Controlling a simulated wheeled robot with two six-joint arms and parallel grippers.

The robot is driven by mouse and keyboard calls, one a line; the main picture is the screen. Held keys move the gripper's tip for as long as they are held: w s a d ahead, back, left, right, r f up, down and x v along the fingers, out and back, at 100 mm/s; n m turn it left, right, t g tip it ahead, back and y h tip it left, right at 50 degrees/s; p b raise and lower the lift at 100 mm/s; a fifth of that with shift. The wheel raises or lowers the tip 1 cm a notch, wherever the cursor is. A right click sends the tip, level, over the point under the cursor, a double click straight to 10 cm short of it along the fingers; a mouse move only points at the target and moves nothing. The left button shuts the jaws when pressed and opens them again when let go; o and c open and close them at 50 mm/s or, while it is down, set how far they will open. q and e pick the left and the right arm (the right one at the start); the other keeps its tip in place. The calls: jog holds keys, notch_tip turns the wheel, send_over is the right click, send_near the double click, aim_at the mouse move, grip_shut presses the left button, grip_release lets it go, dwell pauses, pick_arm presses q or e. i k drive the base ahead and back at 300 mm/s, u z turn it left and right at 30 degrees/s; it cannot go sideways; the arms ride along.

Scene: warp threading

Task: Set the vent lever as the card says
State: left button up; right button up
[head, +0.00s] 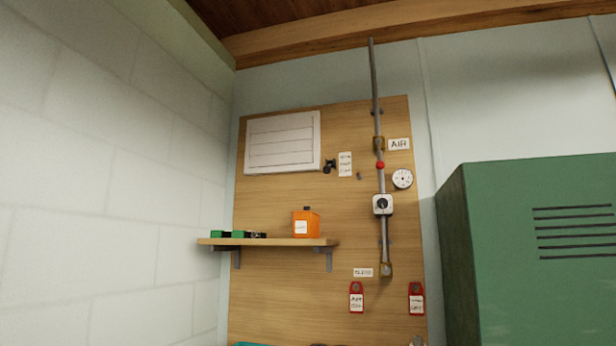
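A white slatted vent panel (283,142) is on the upper left of the wooden board. Just right of its lower corner is a small black fitting (329,166), which looks like the vent lever; its setting is too small to tell. A white card (345,164) with a few lines of print is right beside it; I cannot read the print. Neither of my grippers shows in the head view.
A grey pipe with a red collar (380,165), a white-plated knob (383,204) and a gauge (402,179) runs down the board (290,275). A shelf (270,242) holds an orange box (306,223). Red tags (356,298) hang below. A green cabinet (540,260) stands right.

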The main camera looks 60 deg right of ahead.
aim_at(326, 169)
jog(key=z, duration=0.35)
jog(key=i, duration=0.75)
jog(key=z, duration=0.55)
